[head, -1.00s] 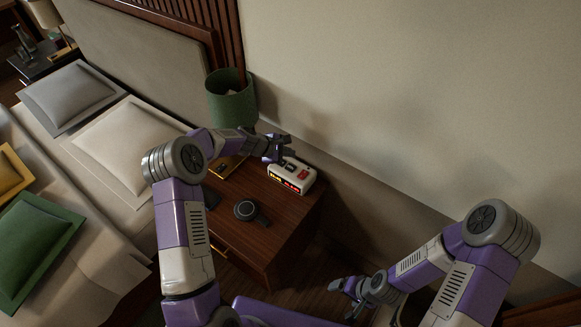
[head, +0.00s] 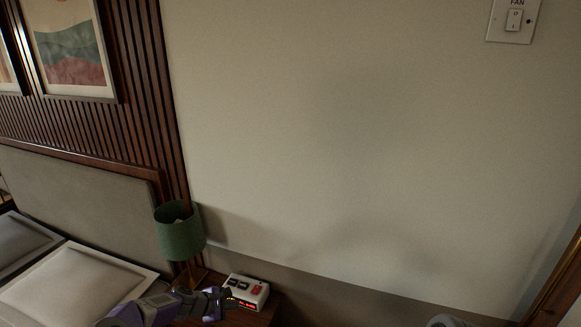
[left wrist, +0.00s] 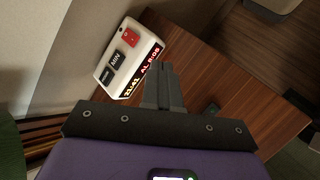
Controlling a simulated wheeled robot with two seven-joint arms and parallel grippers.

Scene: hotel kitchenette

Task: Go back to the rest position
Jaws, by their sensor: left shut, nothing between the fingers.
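My left gripper (head: 228,297) is at the bottom of the head view, just left of a white alarm clock (head: 247,291). In the left wrist view the fingers of my left gripper (left wrist: 164,84) are together with nothing between them. They are over the wooden nightstand (left wrist: 225,75), and the clock (left wrist: 118,62) is beyond them to the upper left. I cannot tell how far above the nightstand they are. Only a grey rounded piece of my right arm shows at the bottom edge of the head view. My right gripper is out of view.
A green-shaded lamp (head: 180,232) stands close behind my left arm. A bed with pillows (head: 75,287) and a headboard (head: 80,200) is at left. A bare wall (head: 350,150) with a fan switch (head: 514,20) fills the right.

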